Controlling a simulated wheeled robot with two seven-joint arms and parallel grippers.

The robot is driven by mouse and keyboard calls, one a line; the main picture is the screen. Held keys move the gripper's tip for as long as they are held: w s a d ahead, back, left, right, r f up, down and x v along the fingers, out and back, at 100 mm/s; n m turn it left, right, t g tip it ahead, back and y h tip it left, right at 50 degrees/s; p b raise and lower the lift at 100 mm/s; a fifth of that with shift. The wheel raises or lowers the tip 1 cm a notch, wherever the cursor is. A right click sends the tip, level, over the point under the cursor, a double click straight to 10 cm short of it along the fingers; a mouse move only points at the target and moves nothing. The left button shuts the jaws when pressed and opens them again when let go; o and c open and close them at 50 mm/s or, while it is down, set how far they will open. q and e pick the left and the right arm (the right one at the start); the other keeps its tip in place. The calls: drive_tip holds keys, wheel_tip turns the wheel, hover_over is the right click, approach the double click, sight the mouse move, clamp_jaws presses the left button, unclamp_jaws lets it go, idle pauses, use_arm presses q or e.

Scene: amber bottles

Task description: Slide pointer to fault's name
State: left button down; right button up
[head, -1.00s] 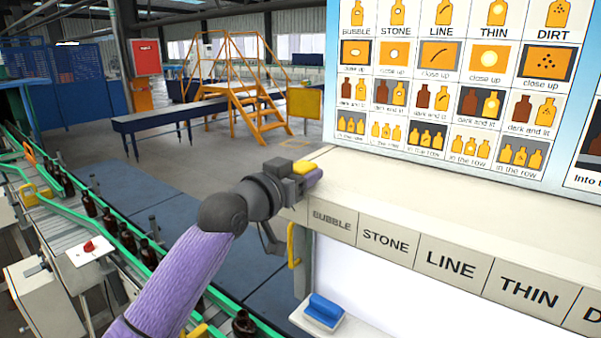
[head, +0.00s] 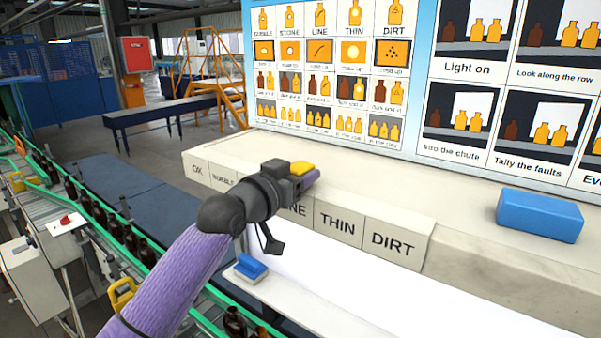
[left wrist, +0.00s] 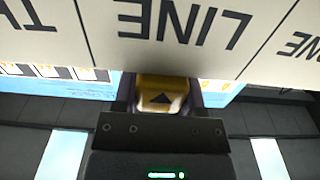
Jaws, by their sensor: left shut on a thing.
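My left gripper (head: 302,176) is shut on the yellow pointer (head: 301,167) at the front edge of the pale ledge. In the left wrist view the pointer (left wrist: 160,88) sits between the fingers, and its black triangle faces the LINE label (left wrist: 185,25), which appears upside down. The pointer lies within the width of that label. In the head view the LINE label (head: 296,210) is partly covered by my gripper. The THIN label (head: 338,224) and DIRT label (head: 393,244) are to its right, OK (head: 197,170) and BUBBLE (head: 223,180) to its left. STONE is hidden. My right gripper is not in view.
A blue box (head: 540,215) stands on the ledge at the right. A smaller blue block (head: 250,267) sits on a white surface below the labels. A picture board (head: 420,70) rises behind the ledge. Bottles stand along the green-railed conveyor (head: 90,225) at left.

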use_arm(q)
drive_tip(key=shift+w+a, duration=0.1)
drive_tip(key=shift+c, duration=0.8)
unclamp_jaws()
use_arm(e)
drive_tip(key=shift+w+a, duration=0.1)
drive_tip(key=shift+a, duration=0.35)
use_arm(q)
drive_tip(key=shift+a, duration=0.1)
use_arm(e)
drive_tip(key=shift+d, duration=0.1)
